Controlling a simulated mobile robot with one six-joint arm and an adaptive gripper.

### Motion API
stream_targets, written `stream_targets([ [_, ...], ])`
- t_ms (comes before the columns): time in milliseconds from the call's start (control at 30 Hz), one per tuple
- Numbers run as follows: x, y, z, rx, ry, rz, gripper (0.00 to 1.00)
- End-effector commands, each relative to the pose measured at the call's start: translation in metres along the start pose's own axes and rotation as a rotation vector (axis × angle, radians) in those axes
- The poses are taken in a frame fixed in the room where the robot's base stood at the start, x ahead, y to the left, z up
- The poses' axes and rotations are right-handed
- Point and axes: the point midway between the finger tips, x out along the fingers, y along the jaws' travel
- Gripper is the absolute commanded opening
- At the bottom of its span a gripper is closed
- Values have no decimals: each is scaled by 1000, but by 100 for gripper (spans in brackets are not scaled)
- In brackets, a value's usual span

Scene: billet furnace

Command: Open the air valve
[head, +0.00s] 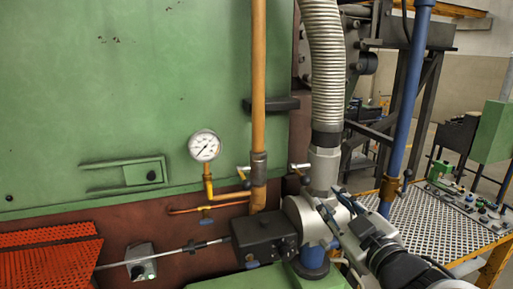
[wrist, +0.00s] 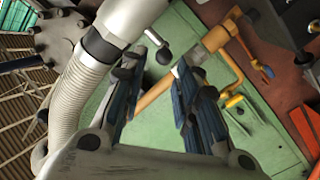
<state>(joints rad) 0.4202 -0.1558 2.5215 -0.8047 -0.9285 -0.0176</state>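The grey air pipe (head: 323,168) stands below a ribbed hose. A short lever with a black ball knob (head: 305,180) sticks out from its left side; I take this as the air valve's handle. In the wrist view the dark knob (wrist: 163,56) shows beyond and between the fingertips, beside the grey pipe (wrist: 128,18). My gripper (head: 334,202) is in front of the pipe's lower part, to the right of and below the knob. In the wrist view my gripper (wrist: 158,68) has its two blue-black fingers wide apart with nothing between them. I see no contact with the lever.
The ribbed hose (head: 325,60) rises above the pipe. A yellow pipe (head: 258,95) with its own small lever stands to the left, near a pressure gauge (head: 204,146). A dark box (head: 263,236) lies below. A blue post (head: 405,100) and perforated table (head: 427,221) are right.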

Motion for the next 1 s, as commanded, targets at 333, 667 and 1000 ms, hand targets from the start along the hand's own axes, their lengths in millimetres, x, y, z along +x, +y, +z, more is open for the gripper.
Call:
stream_targets([
  [333, 9, -11, -10, -42, 70, -41, 29],
  [667, 78, -14, -14, -43, 70, -40, 29],
  [1000, 144, -16, -19, -43, 69, -37, 29],
])
